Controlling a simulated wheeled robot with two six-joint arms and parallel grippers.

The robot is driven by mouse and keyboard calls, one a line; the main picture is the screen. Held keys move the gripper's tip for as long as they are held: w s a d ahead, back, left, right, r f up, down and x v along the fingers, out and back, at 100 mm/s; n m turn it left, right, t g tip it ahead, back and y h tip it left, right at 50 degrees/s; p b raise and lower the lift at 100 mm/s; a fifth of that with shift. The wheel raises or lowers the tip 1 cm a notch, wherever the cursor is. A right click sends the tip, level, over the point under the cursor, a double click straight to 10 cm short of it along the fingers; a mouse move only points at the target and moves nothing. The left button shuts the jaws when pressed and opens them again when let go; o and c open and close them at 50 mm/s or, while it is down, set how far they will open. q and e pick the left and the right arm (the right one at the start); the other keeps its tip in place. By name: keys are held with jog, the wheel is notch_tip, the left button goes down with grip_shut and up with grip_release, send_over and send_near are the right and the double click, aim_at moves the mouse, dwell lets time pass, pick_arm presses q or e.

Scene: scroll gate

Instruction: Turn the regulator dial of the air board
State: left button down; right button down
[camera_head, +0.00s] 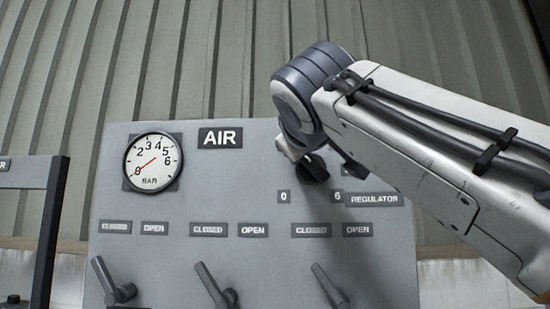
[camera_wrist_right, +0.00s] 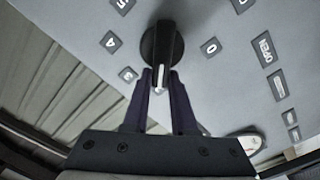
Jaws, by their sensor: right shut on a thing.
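The AIR board (camera_head: 260,262) is a grey panel filling the lower middle of the head view. Its regulator dial (camera_wrist_right: 163,45) is a round black knob with a raised grip, seen in the right wrist view. My right gripper (camera_wrist_right: 161,88) is shut on that grip, one dark finger on each side. A pale mark on the grip points down between the fingers, between the 0 and 3 labels. In the head view my right wrist hides most of the dial. My left gripper is not in view.
Three grey lever handles (camera_head: 215,285) stand out below the CLOSED and OPEN labels. A dark frame (camera_head: 50,215) stands left of the board. A ribbed wall (camera_head: 215,60) is behind. The space before the gauge is clear.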

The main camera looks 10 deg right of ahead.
dwell(0.3)
jog(key=c, duration=0.7)
grip_release()
jog(key=shift+a, duration=0.1)
jog(key=shift+b+v, duration=1.5)
jog(key=shift+v, duration=3.75)
